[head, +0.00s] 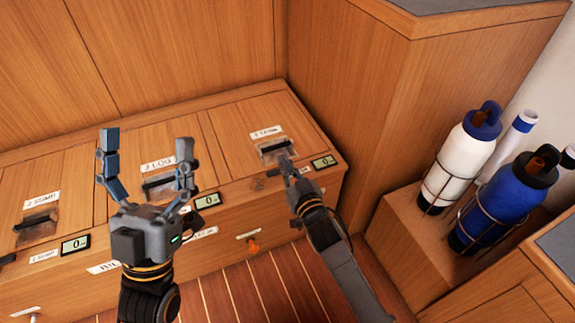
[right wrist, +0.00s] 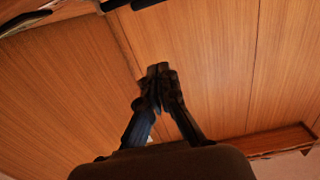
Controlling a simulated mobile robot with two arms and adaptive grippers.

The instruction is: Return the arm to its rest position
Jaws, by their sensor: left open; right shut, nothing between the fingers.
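My left gripper (head: 146,160) is open and empty in the head view, its fingers pointing up in front of the middle section of the wooden bench. My right gripper (head: 287,163) is shut with nothing in it. In the head view it overlaps the area just below the dark slot of the right-hand lid (head: 250,120); whether it touches the bench I cannot tell. In the right wrist view its shut fingertips (right wrist: 158,75) show against wood panels.
The bench lids have labels and dark slots (head: 38,222), with small displays (head: 75,244) along the front. A tall wooden cabinet (head: 365,80) stands behind right. A white bottle (head: 460,160) and a blue bottle (head: 508,205) stand in wire holders at right. Plank floor (head: 255,290) lies in front.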

